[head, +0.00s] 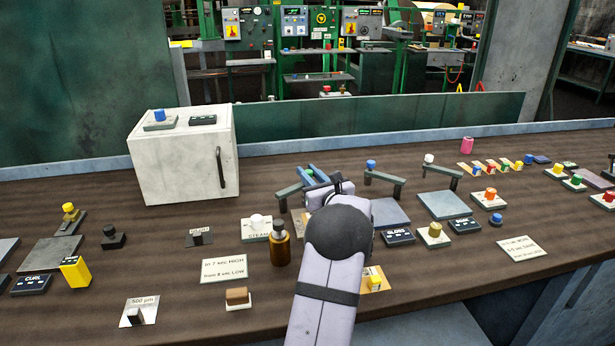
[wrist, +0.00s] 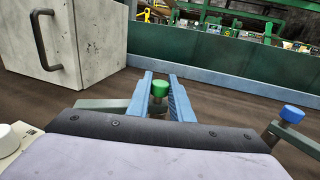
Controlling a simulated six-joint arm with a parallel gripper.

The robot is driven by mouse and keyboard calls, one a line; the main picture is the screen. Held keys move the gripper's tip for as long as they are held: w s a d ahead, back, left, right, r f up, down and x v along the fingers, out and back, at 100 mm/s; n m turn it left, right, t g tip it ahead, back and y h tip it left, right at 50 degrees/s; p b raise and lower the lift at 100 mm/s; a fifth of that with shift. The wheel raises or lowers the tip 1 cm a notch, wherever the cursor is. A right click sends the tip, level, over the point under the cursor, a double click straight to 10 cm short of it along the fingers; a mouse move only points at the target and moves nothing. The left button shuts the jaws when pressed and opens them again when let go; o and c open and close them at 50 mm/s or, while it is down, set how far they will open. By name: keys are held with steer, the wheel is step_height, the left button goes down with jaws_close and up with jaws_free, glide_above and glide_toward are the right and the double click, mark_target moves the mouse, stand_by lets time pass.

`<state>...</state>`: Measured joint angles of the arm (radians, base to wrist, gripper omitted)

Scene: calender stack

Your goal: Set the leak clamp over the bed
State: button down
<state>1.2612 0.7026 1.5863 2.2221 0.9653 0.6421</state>
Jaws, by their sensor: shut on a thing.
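A grey clamp bar (head: 289,190) with a green knob (head: 309,172) is at the middle of the bench, largely behind my arm. In the wrist view the green knob (wrist: 160,88) sits between my gripper's two blue fingers (wrist: 160,90). In the head view my gripper (head: 311,173) is shut on this knob. The clamp's left leg shows, but whether it touches anything below is unclear. A tan and grey patch (head: 299,222) shows beneath; the bed under this clamp is mostly hidden. No label identifying the leak clamp is readable.
A blue-knobbed clamp (head: 384,177) and a white-knobbed clamp (head: 440,170) stand to the right, behind flat grey plates (head: 446,205). A brown bottle (head: 280,246) stands left of my arm. A white cabinet (head: 182,158) is at back left. Buttons and labels crowd the bench.

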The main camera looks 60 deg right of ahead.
steer(key=c, duration=1.6)
jaws_free()
steer(key=shift+s+a, duration=0.1)
steer(key=shift+s, duration=0.05)
steer(key=shift+b+v, duration=0.75)
steer(key=shift+v, duration=2.8)
